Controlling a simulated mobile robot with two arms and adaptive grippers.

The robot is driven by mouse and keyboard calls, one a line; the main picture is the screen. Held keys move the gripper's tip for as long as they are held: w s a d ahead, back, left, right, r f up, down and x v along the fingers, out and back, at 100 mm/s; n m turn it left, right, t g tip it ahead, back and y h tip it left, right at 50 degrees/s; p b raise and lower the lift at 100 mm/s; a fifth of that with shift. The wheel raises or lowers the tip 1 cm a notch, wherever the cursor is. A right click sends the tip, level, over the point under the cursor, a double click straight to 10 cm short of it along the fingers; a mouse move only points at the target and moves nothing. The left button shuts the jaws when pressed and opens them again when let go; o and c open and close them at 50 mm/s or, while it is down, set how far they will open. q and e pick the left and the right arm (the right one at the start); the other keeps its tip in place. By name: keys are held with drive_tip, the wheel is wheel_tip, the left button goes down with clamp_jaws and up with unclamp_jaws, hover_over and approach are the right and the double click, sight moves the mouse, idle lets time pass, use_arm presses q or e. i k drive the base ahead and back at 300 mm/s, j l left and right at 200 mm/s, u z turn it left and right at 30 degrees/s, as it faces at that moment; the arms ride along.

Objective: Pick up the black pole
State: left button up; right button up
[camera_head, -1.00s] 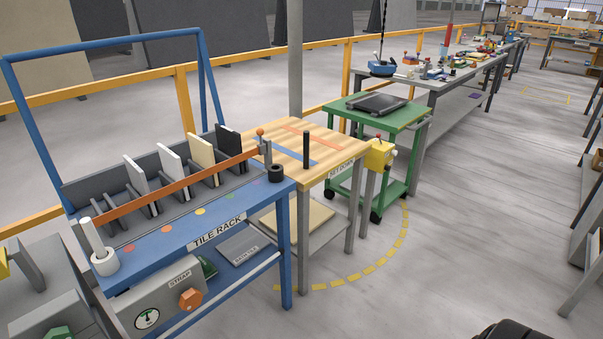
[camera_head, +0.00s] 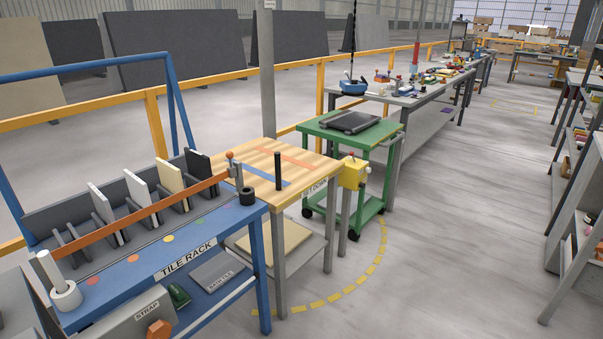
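The black pole (camera_head: 278,171) stands upright on the wooden-topped set-down table (camera_head: 305,164), near its front left part, between the blue tile rack and the green cart. It is thin and short, and nothing touches its sides. A black ring (camera_head: 247,196) sits on the near corner of the tile rack, left of the pole. Neither of my grippers shows in the head view.
The blue tile rack (camera_head: 205,240) with several upright tiles and an orange bar stands at left. A yellow box on a post (camera_head: 352,172) stands right of the table, before the green cart (camera_head: 362,137). Open floor (camera_head: 450,240) lies to the right.

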sight(277, 156)
drive_tip(key=i+l+u, duration=0.1)
drive_tip(key=i+l, duration=0.2)
drive_tip(key=i+l+u, duration=0.25)
drive_tip(key=i+l, duration=0.25)
drive_tip(key=l, duration=0.25)
drive_tip(key=i+l+u, duration=0.15)
drive_tip(key=l, duration=0.25)
drive_tip(key=i, duration=0.05)
